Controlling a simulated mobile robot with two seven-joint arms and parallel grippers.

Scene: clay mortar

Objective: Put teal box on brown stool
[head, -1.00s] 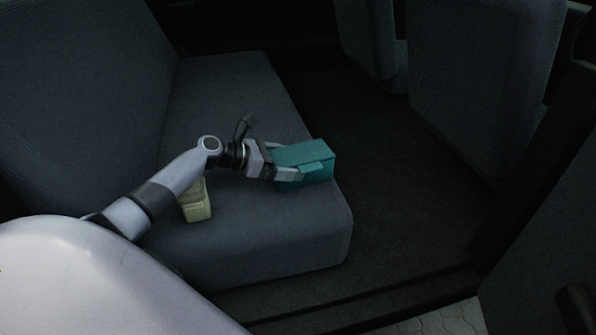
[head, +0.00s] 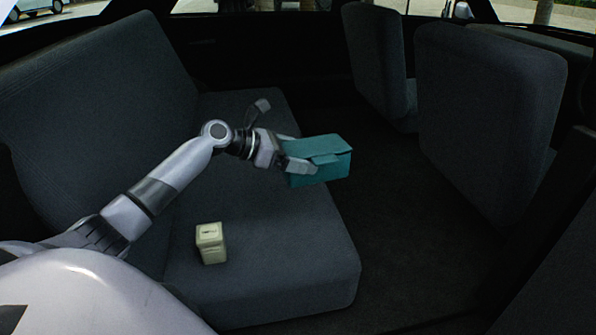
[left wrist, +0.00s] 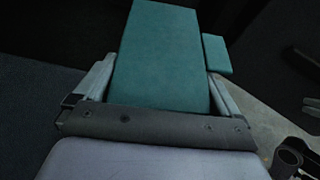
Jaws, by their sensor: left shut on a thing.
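The teal box (head: 325,163) is held by my left gripper (head: 297,160), whose fingers lie along two of its sides. The box appears raised a little over the right part of the car's rear seat. In the left wrist view, the teal box (left wrist: 157,60) fills the space between the two fingers of my left gripper (left wrist: 158,92), with its latch tab to the right. No brown stool shows in any frame.
A small cream box (head: 211,243) stands on the grey rear seat (head: 275,270), below my left forearm. Front seats (head: 487,120) stand at the right. The dark floor (head: 400,220) between the seats is clear.

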